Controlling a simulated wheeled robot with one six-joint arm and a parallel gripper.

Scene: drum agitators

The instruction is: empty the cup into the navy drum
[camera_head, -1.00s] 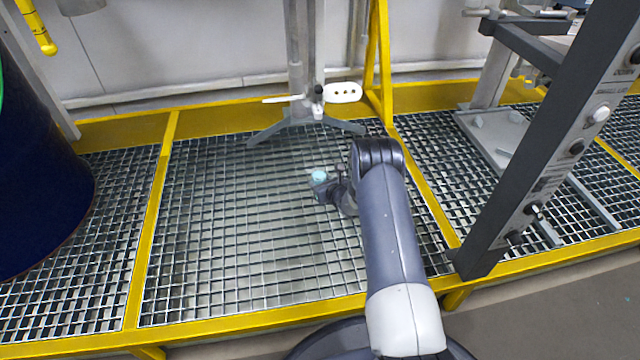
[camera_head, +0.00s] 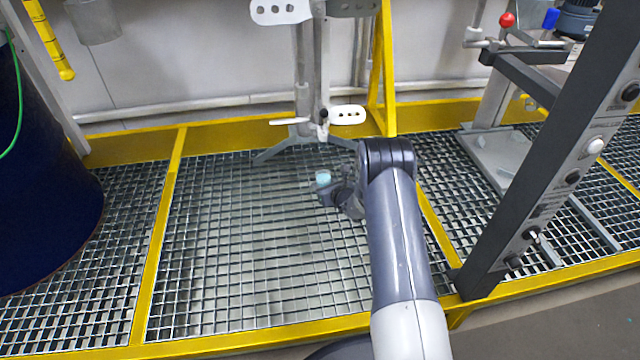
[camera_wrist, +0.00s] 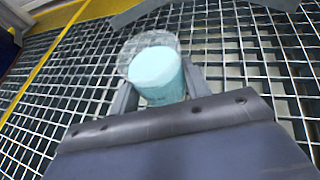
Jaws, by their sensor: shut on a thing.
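The cup (camera_wrist: 155,72) is clear with pale turquoise contents, and it stands roughly upright in the wrist view. It also shows small in the head view (camera_head: 323,178). My gripper (camera_wrist: 158,85) is shut on it, one finger on each side; in the head view my gripper (camera_head: 328,190) is over the middle grating panel. The navy drum (camera_head: 40,180) stands at the far left of the head view, well apart from the cup. Its top is cut off by the frame, so its opening is hidden.
A grey stand (camera_head: 312,90) with splayed feet and white plates stands behind the cup. A dark grey control post (camera_head: 560,150) with buttons rises to the right of my arm. Yellow frame bars (camera_head: 165,230) edge the grating. The grating between cup and drum is clear.

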